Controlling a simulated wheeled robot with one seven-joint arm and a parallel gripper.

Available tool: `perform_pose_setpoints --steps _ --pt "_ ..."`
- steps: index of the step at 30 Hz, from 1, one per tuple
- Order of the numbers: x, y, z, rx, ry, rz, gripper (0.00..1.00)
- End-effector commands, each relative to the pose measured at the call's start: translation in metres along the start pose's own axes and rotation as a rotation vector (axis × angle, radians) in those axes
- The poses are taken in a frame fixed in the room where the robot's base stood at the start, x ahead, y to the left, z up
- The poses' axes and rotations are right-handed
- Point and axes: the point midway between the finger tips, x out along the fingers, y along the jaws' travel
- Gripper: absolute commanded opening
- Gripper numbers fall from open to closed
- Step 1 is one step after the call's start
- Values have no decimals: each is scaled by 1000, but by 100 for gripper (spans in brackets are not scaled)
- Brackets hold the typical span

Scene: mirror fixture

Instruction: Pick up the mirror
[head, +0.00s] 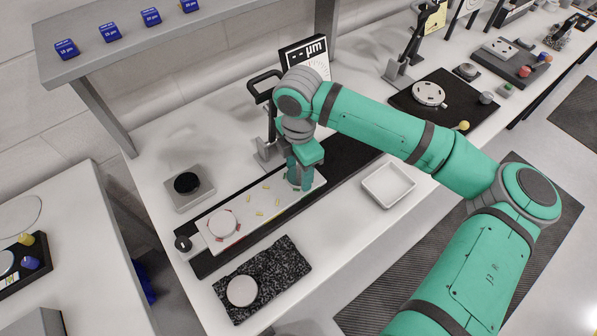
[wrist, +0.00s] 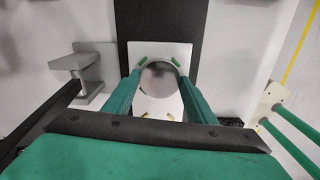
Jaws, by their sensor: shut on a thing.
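A round grey mirror (wrist: 158,84) lies between my fingers in the wrist view, over a white plate with green and yellow clips. My gripper (wrist: 157,70) is shut on the mirror, with one green finger at each side. In the head view my gripper (head: 299,180) points down at the right end of the long white fixture plate (head: 285,205), and it hides the mirror there. I cannot tell whether the mirror touches the plate or is slightly raised.
Another disc (head: 222,223) sits among red clips at the plate's left end. A dark granite slab (head: 285,262) with a disc (head: 242,291) lies in front. An empty white tray (head: 388,185) is to the right. A gauge (head: 305,60) stands behind my gripper.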

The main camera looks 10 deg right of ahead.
Motion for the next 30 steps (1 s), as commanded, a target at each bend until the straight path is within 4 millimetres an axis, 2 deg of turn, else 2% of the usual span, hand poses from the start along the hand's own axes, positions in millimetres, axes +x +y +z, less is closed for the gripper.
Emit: perform_pose_setpoints --steps 5,10,19,24,30 --pt "-10 1 -1 -2 0 1 25" --pt "-34 -1 -2 -2 1 2 25" --pt "-90 -44 -22 -2 -1 3 25" --pt "-105 -77 -38 -3 1 3 25" --pt "-119 -105 -52 -2 0 2 25"
